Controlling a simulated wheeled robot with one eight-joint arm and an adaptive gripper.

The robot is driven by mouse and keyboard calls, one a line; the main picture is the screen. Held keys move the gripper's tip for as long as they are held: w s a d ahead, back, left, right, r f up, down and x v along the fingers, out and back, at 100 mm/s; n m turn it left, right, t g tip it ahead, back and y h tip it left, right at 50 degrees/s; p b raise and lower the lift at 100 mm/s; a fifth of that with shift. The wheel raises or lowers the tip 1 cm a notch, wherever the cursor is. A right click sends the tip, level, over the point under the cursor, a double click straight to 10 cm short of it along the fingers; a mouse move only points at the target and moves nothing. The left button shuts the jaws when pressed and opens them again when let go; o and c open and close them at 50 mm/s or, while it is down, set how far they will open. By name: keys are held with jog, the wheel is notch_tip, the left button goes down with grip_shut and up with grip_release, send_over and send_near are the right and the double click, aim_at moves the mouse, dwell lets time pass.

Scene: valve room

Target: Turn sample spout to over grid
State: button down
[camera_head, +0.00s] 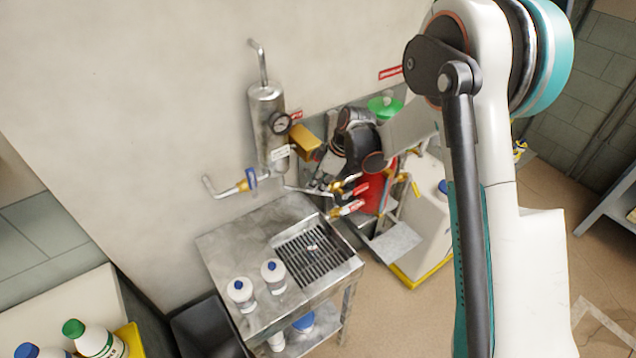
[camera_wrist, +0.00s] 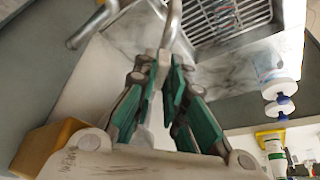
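The sample spout is a thin bent metal tube; in the wrist view (camera_wrist: 174,22) it comes down between my fingertips. In the head view its tube (camera_head: 303,189) shows below the steel cylinder (camera_head: 266,110), partly hidden by my gripper. My gripper (camera_wrist: 166,66) has its green-padded fingers brought together around the tube, and they look shut on it. In the head view my gripper (camera_head: 325,184) is small and partly covered by the wrist. The grid (camera_head: 308,256) is a dark slatted drain in the bench top; in the wrist view (camera_wrist: 232,14) it lies right of the spout.
The metal bench (camera_head: 228,243) carries two white bottles (camera_head: 241,291) (camera_head: 273,273) left of the grid. Valves with red tags (camera_head: 347,208) stick out right of my gripper. A pipe with a blue-handled valve (camera_head: 250,179) is at the left. The wall is close behind.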

dwell(0.3)
jog(key=s+a+m+t+h+b, duration=0.1)
jog(key=s+a+m+b, duration=0.3)
jog(key=m, duration=0.4)
jog(key=shift+s+a+m+t+h+b, duration=0.4)
jog(key=shift+s+t, duration=0.4)
jog(key=shift+s, duration=0.5)
jog(key=c, duration=1.9)
grip_release()
jog(key=shift+r, duration=0.15)
jog(key=shift+v, duration=3.65)
